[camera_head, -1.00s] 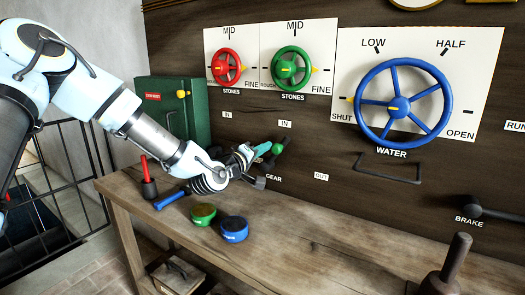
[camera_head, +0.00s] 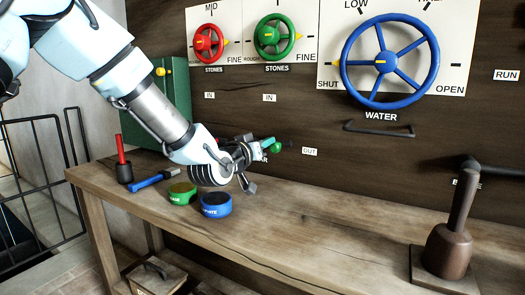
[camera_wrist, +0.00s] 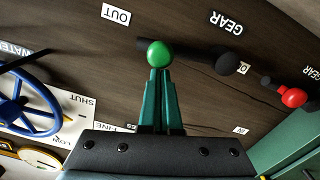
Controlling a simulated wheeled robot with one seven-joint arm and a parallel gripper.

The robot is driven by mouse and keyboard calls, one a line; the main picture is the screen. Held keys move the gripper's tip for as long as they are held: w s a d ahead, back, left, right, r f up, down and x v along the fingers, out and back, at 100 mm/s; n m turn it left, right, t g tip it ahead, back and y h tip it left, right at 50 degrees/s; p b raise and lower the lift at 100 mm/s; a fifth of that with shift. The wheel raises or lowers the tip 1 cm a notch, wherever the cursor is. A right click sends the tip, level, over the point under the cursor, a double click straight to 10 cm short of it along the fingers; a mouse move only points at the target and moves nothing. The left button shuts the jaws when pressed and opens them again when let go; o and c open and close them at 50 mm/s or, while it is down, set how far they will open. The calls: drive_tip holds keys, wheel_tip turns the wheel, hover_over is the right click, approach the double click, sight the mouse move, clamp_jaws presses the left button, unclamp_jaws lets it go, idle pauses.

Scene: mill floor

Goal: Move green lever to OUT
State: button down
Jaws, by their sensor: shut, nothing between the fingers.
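The green lever's round knob (camera_head: 277,148) shows just past my gripper's fingertips in the head view, a little left of the OUT label (camera_head: 310,152) and well below an IN label (camera_head: 269,98). In the wrist view the green knob (camera_wrist: 159,54) sits right at the tips of my shut teal fingers (camera_wrist: 160,75). Nothing is between the fingers; I cannot tell whether they touch the knob. A dark rod and round hub (camera_wrist: 228,64) lie to the knob's right. The OUT label (camera_wrist: 116,14) is up and left, apart from the knob.
A red-knobbed lever (camera_wrist: 292,97) is at the right in the wrist view. The blue water wheel (camera_head: 385,63) and a bar handle (camera_head: 380,129) are on the panel. Green (camera_head: 182,193) and blue (camera_head: 216,205) round pots stand on the bench below my gripper.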

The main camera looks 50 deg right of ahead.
drive_tip(key=shift+s+f+b, duration=0.2)
drive_tip(key=shift+f+b, duration=0.6)
drive_tip(key=shift+b, duration=0.1)
drive_tip(key=shift+d, duration=0.1)
